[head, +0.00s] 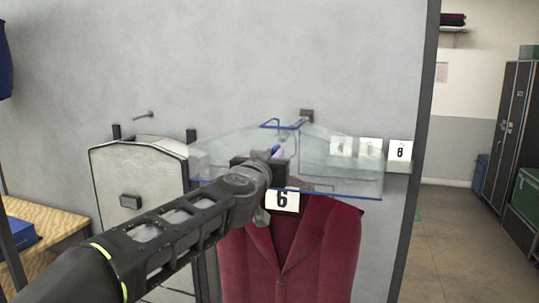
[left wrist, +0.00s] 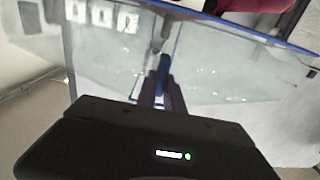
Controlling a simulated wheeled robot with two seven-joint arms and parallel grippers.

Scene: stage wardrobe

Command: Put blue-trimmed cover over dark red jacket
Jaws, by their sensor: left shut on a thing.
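The clear cover with blue trim (head: 341,170) is spread across the middle of the head view, in front of the wall. Its lower blue edge lies near the shoulders of the dark red jacket (head: 328,245), which hangs below it. I cannot tell whether the jacket's top is inside the cover. My left gripper (head: 276,157) is shut on the cover near its middle. In the left wrist view the gripper (left wrist: 163,92) pinches a blue part, and the clear cover (left wrist: 215,75) spreads around it. The arm and cover partly hide the jacket's collar and hanger. My right gripper is not in view.
A number 6 tag (head: 282,200) is in front of the jacket's collar. A number 8 tag (head: 400,151) is at right, with others behind the cover. A wall hook (head: 143,115) is at left, above a pale panelled case (head: 138,180). Open floor (head: 458,235) lies at right.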

